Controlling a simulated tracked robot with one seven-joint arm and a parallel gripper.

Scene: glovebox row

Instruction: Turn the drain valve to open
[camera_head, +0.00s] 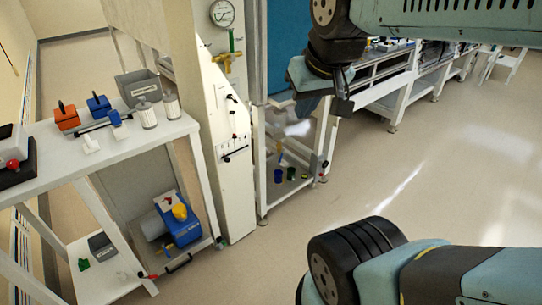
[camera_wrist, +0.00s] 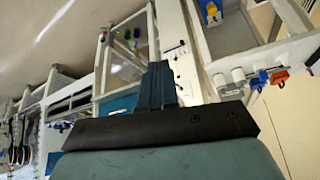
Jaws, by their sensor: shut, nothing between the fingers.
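No part is clearly marked as the drain valve, and I cannot tell which one it is. A yellow valve-like fitting (camera_head: 228,60) sits below a round gauge (camera_head: 222,13) on the white panel (camera_head: 232,150). A blue machine with a yellow knob (camera_head: 180,212) stands on the bench's lower shelf; it also shows in the wrist view (camera_wrist: 212,10). Small dark levers are on the panel's face. My gripper (camera_head: 342,100) is shut and empty, pointing down, to the right of the panel and apart from it. Its closed fingers show in the wrist view (camera_wrist: 158,70).
A white bench (camera_head: 110,150) at left holds an orange block (camera_head: 66,117), a blue block (camera_head: 98,105), a grey bin (camera_head: 138,88) and white cylinders. A low white frame (camera_head: 262,180) with cups stands right of the panel. Open floor (camera_head: 400,170) lies at right.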

